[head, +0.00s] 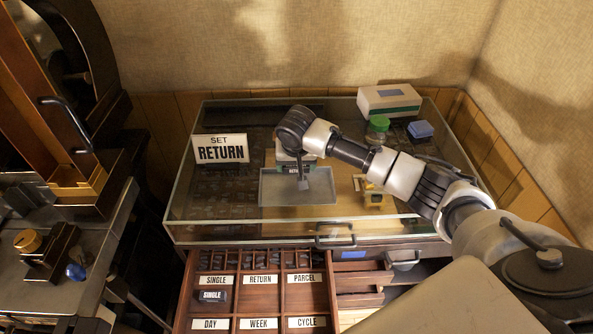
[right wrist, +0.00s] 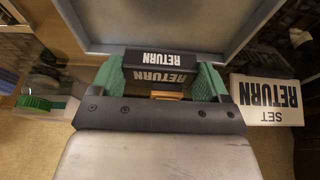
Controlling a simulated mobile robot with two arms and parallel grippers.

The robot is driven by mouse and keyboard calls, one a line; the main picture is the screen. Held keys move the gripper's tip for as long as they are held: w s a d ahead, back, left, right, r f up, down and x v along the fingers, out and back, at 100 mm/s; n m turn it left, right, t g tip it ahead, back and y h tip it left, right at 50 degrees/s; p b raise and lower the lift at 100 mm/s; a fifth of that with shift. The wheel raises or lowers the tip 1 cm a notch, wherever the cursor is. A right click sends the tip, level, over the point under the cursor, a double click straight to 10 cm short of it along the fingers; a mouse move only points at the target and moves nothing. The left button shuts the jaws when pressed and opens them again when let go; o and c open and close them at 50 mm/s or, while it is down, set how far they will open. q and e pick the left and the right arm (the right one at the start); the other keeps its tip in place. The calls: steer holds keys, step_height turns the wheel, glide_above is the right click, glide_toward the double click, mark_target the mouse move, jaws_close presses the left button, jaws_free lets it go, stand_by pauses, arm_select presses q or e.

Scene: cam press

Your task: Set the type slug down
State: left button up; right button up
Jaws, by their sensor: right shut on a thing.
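The type slug (right wrist: 160,66) is a black block with RETURN in white letters on two faces. In the right wrist view it sits between the green fingers of my right gripper (right wrist: 158,82), which is shut on it. In the head view my right gripper (head: 297,168) is over the grey tray (head: 270,198) on the glass-topped case; the slug is hard to make out there. The tray also fills the top of the right wrist view (right wrist: 105,12). I cannot tell whether the slug touches the tray. My left gripper is out of view.
A SET RETURN sign (head: 220,149) stands left of the tray, a yellow device (head: 373,192) to its right. A green-lidded jar (head: 377,131), blue block (head: 420,129) and box (head: 389,102) are behind. Below, an open drawer (head: 258,315) has labelled compartments; a SINGLE slug (head: 212,296) lies in one.

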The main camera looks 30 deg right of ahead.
mark_target(296, 169)
step_height(296, 169, down, 3)
steer(key=shift+f+p, duration=0.15)
steer(key=shift+p, duration=0.35)
steer(key=shift+f, duration=0.2)
steer(key=shift+s+f, duration=0.1)
steer(key=shift+f, duration=0.05)
steer(key=o, duration=1.1)
steer(key=b+v, duration=0.1)
steer(key=v, duration=1.1)
steer(key=shift+b, duration=0.4)
steer(key=shift+s, duration=0.1)
